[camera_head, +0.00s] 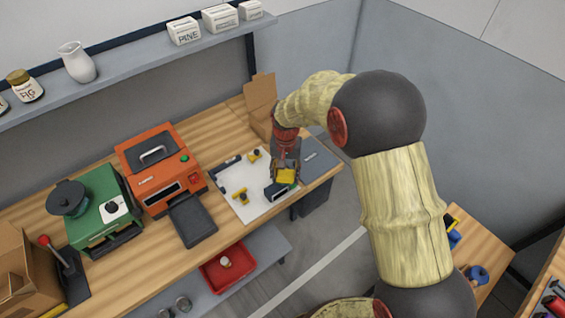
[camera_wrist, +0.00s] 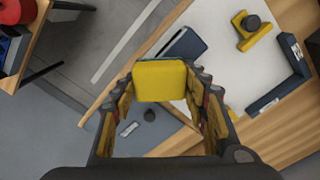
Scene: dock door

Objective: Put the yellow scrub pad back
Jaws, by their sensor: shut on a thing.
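The yellow scrub pad (camera_wrist: 160,81) is a small rounded block between the fingertips of my gripper (camera_wrist: 162,90) in the wrist view. My gripper is shut on it, with a finger against each side. In the head view the pad (camera_head: 286,176) shows at the end of my gripper (camera_head: 284,168), over the front right part of the white mat (camera_head: 240,192). The pad looks held above the bench, but its exact height is hard to tell.
Yellow pieces (camera_head: 240,196) and a dark blue block (camera_head: 276,191) lie on the mat. An orange printer (camera_head: 157,165) and a green machine (camera_head: 103,212) stand left. A cardboard box (camera_head: 260,103) stands behind. A red tray (camera_head: 227,268) sits on the lower shelf. The bench edge is close.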

